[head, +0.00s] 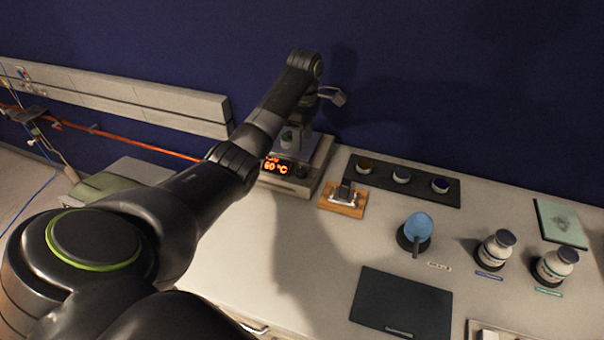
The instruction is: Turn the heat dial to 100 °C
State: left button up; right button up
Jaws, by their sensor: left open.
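The hotplate (318,172) stands at the back of the bench, against the blue wall. Its orange display (277,167) appears to read 60 °C. The heat dial looks to be a dark knob (302,172) on the front panel, right of the display; its marking is too small to read. My left arm reaches in from the left and bends down over the hotplate. My left gripper (304,148) is open, above the hotplate close to the dial. Its fingertips are small and dark, so I cannot tell whether they touch the dial. My right gripper is out of view.
A small greenish item (287,137) is on the hotplate. A wooden block (343,199) and a dark tray (412,184) with three small jars lie to the right. A blue-topped item (417,228), two bottles (495,250) and a dark mat (402,304) are farther right.

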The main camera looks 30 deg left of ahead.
aim_at(302, 170)
pick_arm(q)
jog(key=f, duration=1)
jog(key=shift+s+f, duration=0.25)
jog(key=shift+s, duration=0.1)
jog(key=c, duration=1)
